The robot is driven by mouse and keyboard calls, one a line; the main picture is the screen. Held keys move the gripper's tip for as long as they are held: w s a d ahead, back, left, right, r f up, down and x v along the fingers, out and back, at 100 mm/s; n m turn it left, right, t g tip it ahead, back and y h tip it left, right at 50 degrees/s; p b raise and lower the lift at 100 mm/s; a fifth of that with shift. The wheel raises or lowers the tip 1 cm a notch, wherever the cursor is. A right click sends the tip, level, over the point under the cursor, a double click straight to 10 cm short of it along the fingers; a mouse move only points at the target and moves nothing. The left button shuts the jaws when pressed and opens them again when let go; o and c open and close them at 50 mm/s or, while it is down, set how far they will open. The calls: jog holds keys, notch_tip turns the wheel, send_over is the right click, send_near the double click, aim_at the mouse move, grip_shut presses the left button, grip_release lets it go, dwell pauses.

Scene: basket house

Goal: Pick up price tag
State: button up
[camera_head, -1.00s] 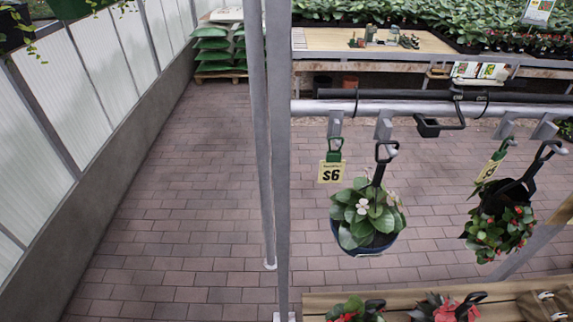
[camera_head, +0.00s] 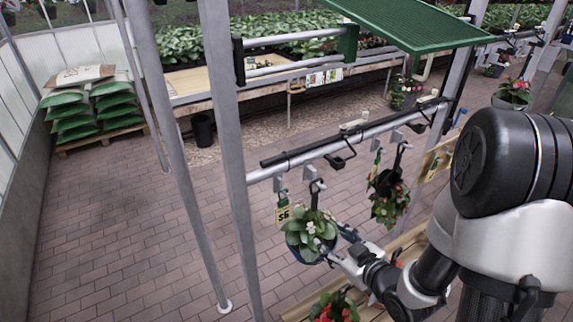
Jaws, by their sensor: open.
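A yellow price tag (camera_head: 283,214) marked "$6" hangs by a green clip from a hook on the metal rail, at the left end. A second yellow tag (camera_head: 375,171) hangs further right on the same rail. Just right of and below the first tag hangs a basket with a white-flowered plant (camera_head: 312,232). My gripper (camera_head: 343,243) is at the right side of this basket, below and to the right of the first tag. It is open and apart from the tag. Whether it touches the basket I cannot tell.
The rail (camera_head: 350,140) runs from a grey post (camera_head: 228,150) towards the upper right. A red-flowered hanging basket (camera_head: 388,197) is right of the gripper. Another potted plant (camera_head: 335,308) stands below. Brick floor (camera_head: 120,220) at left is clear up to stacked green sacks (camera_head: 100,105).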

jog(key=s+a+r+m+t+y+p, duration=0.1)
jog(key=s+a+r+t+y+p, duration=0.2)
jog(key=s+r+y+p, duration=0.15)
jog(key=b, duration=0.8)
send_near(283, 199)
jog(key=x, duration=0.4)
jog(key=shift+m+h, duration=0.25)
jog(key=shift+m, duration=0.05)
jog(key=p+x, duration=0.1)
jog(key=x, duration=0.5)
jog(key=shift+a, duration=0.1)
jog(key=c, duration=0.9)
jog(key=shift+r, duration=0.1)
jog(key=shift+c, duration=0.2)
